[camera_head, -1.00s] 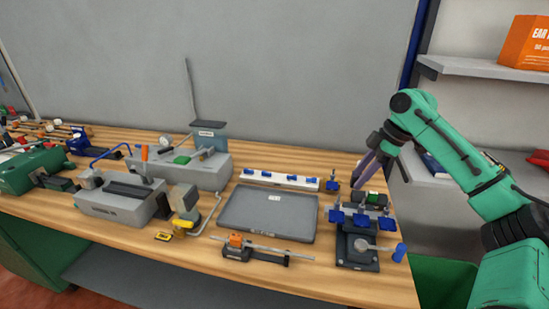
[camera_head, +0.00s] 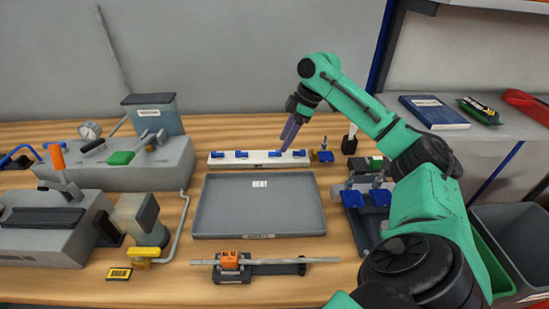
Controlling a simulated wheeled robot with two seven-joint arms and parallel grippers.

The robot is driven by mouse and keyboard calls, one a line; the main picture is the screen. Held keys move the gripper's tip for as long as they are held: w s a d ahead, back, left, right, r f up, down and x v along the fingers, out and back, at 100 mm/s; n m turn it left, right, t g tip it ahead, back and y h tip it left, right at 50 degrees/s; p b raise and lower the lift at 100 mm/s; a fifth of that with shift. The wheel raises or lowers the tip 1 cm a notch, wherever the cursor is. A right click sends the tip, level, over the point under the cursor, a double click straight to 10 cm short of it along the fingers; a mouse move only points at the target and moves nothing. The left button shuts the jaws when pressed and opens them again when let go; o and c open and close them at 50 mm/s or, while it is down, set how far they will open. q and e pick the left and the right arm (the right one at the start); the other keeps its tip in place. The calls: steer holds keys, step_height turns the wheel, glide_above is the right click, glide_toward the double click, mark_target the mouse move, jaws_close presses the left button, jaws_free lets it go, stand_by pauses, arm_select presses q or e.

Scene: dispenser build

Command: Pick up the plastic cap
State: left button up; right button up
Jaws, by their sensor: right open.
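Several small blue pieces, which may be the plastic caps, sit in a row on a white strip (camera_head: 258,160) behind the tray; one (camera_head: 241,155) is near its middle. I cannot tell which piece the task means. My right gripper (camera_head: 286,144) comes in from the right with its purple fingers pointing down. It is open, with its tips at the right half of the strip, close to a blue piece (camera_head: 275,154). The fingers overlap in this view, and whether they touch the piece is unclear. My left gripper is out of view.
A grey tray (camera_head: 258,219) lies in front of the strip. A small blue fixture (camera_head: 325,156) stands just right of the strip. A clamp with an orange block (camera_head: 230,261) and a rod lies in front. Grey machines (camera_head: 125,165) fill the left side.

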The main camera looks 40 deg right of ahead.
mark_target(275, 156)
steer(key=b+x, duration=0.2)
steer(key=x, duration=0.1)
steer(key=shift+f+b, duration=0.35)
steer(key=shift+f, duration=0.05)
steer(key=shift+w+a, duration=0.1)
steer(key=shift+a, duration=0.05)
steer(key=shift+c, duration=0.3)
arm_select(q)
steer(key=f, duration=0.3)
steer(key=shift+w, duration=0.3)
arm_select(e)
steer(key=shift+r, duration=0.1)
jaws_close()
arm_select(q)
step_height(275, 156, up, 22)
steer(key=p, duration=2.2)
arm_select(e)
step_height(275, 156, up, 20)
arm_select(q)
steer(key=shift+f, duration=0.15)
